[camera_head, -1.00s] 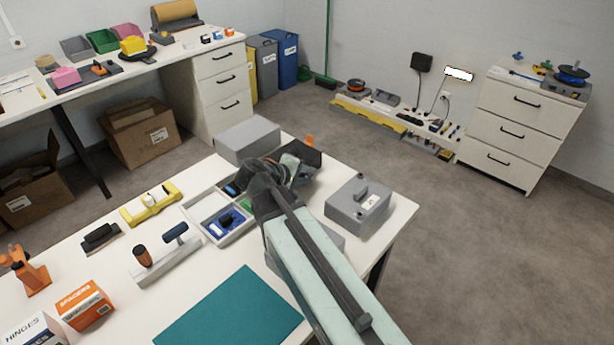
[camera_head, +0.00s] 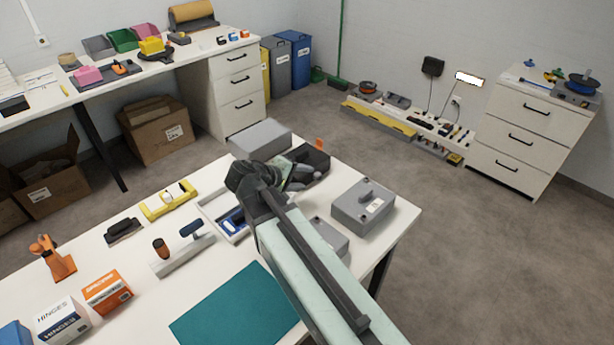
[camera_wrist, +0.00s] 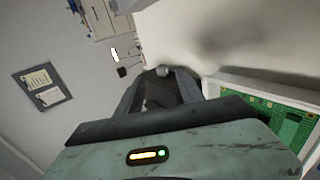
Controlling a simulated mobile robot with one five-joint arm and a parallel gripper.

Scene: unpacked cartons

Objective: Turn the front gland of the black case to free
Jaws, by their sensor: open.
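The black case (camera_head: 319,158) stands at the far edge of the white table in the head view, partly behind my gripper. An orange piece (camera_head: 319,144) shows at its back edge. My gripper (camera_head: 300,180) is low beside the case's near side; the fingertips are hard to make out there. In the wrist view my gripper (camera_wrist: 163,80) shows its two dark fingers apart, with a dark shape between them that I cannot identify. A small grey rounded thing (camera_wrist: 163,71) shows just beyond the tips. I cannot tell whether it is the front gland, and its setting is not readable.
A grey box (camera_head: 262,137) stands left of the case. A grey case with a handle (camera_head: 350,212) stands to the right, and another grey lid (camera_head: 328,237) lies nearer, beside my arm. A green circuit board (camera_wrist: 250,115) fills the wrist view's right side. The teal mat (camera_head: 235,310) is clear.

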